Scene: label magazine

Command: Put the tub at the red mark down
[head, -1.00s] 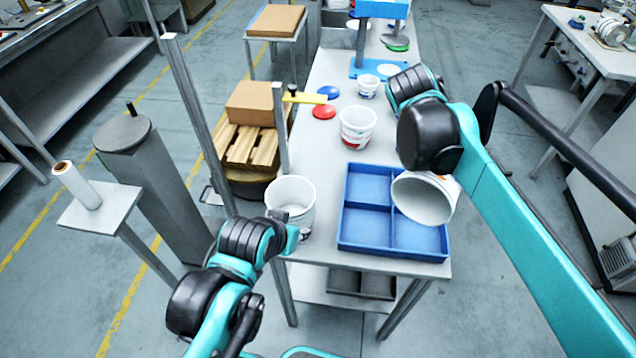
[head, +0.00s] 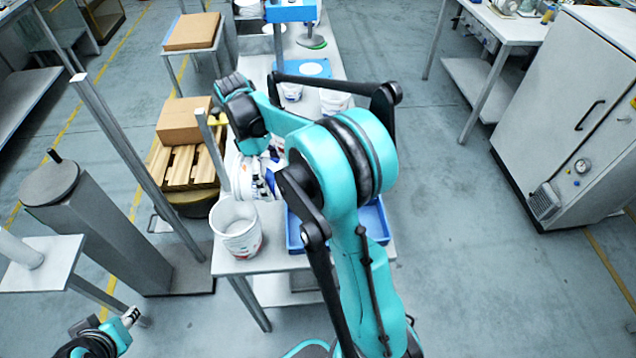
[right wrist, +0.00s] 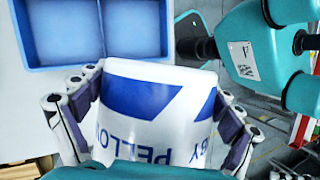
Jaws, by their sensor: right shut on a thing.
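My right gripper (head: 258,178) is over the table (head: 240,266), partly hidden by my right arm in the head view. In the right wrist view, its fingers (right wrist: 157,92) are shut around a white tub (right wrist: 150,118) with blue print and lettering. Whether this tub touches the table cannot be told. No red mark shows now; my right arm covers that part of the table. Another white tub (head: 238,228) stands upright at the table's near left corner. My left gripper (head: 130,317) is low at the lower left, away from the table; its jaws are unclear.
A blue divided tray (head: 378,222) lies on the table under my right arm and also shows in the right wrist view (right wrist: 40,58). Two more tubs (head: 291,91) (head: 335,101) stand farther back. Posts and a cardboard box (head: 182,121) on a pallet stand at the left.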

